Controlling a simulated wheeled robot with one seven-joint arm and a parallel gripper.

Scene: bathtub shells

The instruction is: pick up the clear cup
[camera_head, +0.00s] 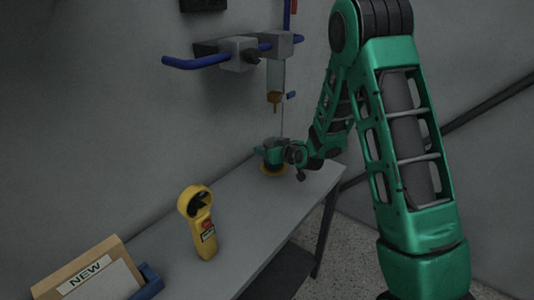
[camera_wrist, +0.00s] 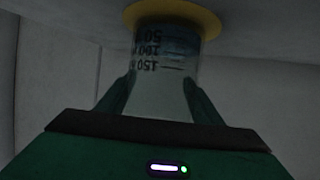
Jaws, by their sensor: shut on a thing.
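The clear cup (camera_wrist: 162,62) shows in the wrist view, with dark measuring marks and numbers that appear upside down. A yellow ring (camera_wrist: 205,18) surrounds its end at the top of that picture, against the grey table surface. My gripper (camera_wrist: 160,92) has one green finger on each side of the cup and is shut on it. In the head view my gripper (camera_head: 272,153) is low at the far end of the table, over the yellow ring (camera_head: 272,170). The cup is mostly hidden there by my gripper.
The grey table (camera_head: 235,200) runs along the wall. A clamp with blue rods (camera_head: 238,53) and a clear tube (camera_head: 275,75) hang above my gripper.

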